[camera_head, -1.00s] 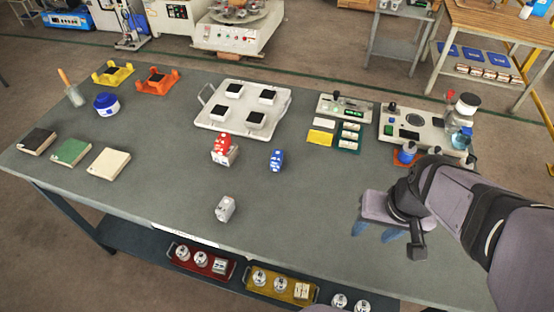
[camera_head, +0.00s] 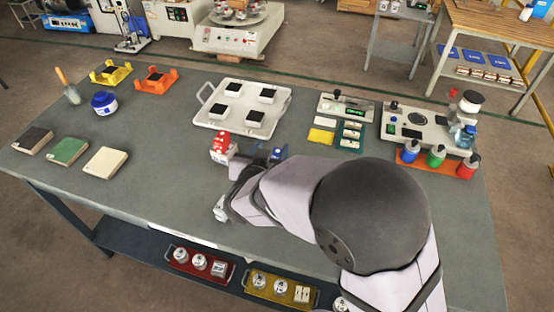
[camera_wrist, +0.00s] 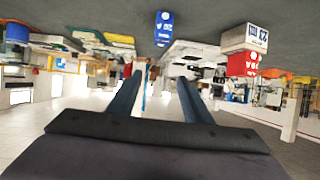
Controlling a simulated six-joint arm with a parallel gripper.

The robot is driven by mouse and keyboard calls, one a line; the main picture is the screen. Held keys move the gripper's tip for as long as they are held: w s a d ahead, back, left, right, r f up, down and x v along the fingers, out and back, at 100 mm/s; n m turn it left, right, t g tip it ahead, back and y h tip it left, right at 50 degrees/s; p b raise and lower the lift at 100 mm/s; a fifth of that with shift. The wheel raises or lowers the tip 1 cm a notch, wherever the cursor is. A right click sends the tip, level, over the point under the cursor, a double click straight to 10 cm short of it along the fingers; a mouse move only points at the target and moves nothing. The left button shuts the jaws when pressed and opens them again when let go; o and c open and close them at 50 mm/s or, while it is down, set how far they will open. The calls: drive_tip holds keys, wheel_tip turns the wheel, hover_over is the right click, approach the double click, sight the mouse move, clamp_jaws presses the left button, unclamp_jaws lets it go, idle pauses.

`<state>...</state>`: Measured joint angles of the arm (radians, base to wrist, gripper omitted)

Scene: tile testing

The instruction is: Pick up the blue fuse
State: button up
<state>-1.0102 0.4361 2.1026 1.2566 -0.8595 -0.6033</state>
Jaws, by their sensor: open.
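The blue fuse (camera_head: 278,153) stands on the grey table (camera_head: 180,195), partly hidden by my arm in the head view. In the wrist view, where the scene appears upside down, the blue fuse (camera_wrist: 164,27) is beyond my fingertips, roughly in line with the gap between them. My gripper (camera_wrist: 157,76) is open, with nothing between its two dark blue fingers. In the head view my gripper (camera_head: 260,152) is low over the table beside the blue fuse, largely covered by my wrist.
A red block (camera_head: 221,143) on a white one stands left of the gripper; the red part (camera_wrist: 243,63) is also in the wrist view. A grey-white block (camera_head: 220,211) is partly hidden by my wrist. A white tray (camera_head: 207,113) with black-topped blocks stands behind. The left-centre table is clear.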

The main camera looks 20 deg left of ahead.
approach(277, 154)
drive_tip(key=x, duration=0.3)
drive_tip(key=shift+w+a, duration=0.1)
drive_tip(key=shift+a, duration=0.1)
drive_tip(key=shift+p+x, duration=0.95)
drive_tip(key=shift+x, duration=2.7)
drive_tip(key=shift+d, duration=0.15)
clamp_jaws()
